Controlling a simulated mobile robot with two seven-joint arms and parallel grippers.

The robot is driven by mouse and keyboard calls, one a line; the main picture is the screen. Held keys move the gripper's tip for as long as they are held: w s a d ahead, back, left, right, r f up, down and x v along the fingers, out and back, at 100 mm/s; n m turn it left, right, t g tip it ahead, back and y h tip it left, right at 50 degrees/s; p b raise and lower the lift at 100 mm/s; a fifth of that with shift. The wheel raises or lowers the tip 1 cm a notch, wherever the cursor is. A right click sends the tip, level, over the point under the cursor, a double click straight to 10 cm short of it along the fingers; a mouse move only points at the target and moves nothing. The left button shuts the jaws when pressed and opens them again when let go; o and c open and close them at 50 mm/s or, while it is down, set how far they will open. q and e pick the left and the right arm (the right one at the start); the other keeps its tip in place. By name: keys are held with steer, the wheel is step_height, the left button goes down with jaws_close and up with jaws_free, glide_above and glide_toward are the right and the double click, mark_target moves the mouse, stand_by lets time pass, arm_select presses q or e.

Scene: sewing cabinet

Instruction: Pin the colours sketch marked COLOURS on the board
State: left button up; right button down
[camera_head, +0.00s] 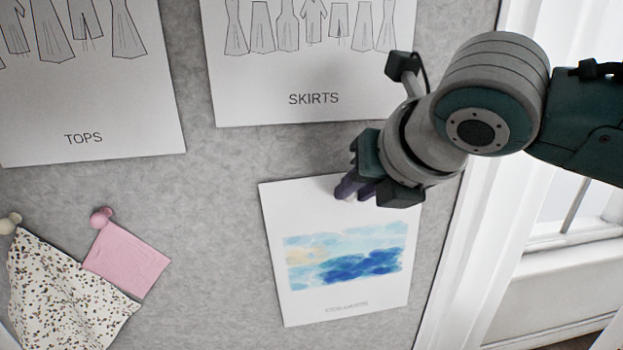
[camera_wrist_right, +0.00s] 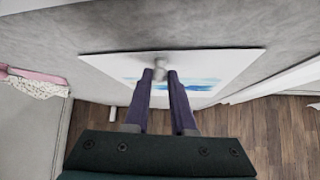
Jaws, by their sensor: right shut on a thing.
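A white sketch sheet (camera_head: 344,296) with a blue and pale yellow watercolour patch is flat against or very close to the grey board (camera_head: 220,230). Its small caption is too blurred to read. My right gripper (camera_head: 352,193) is at the sheet's top edge, its dark fingers over the paper. In the right wrist view, the fingers (camera_wrist_right: 161,75) are shut on a small pale pin (camera_wrist_right: 160,64) at the sheet (camera_wrist_right: 215,60). I cannot tell whether the pin has entered the board. My left gripper is not in view.
The SKIRTS sheet (camera_head: 310,70) hangs above and the TOPS sheet (camera_head: 90,100) at upper left. A pink swatch (camera_head: 128,262) and a speckled fabric piece (camera_head: 65,290) hang at lower left. A white window frame (camera_head: 470,260) borders the board's right.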

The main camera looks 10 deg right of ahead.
steer(key=shift+w, duration=0.1)
steer(key=c, duration=0.7)
jaws_free()
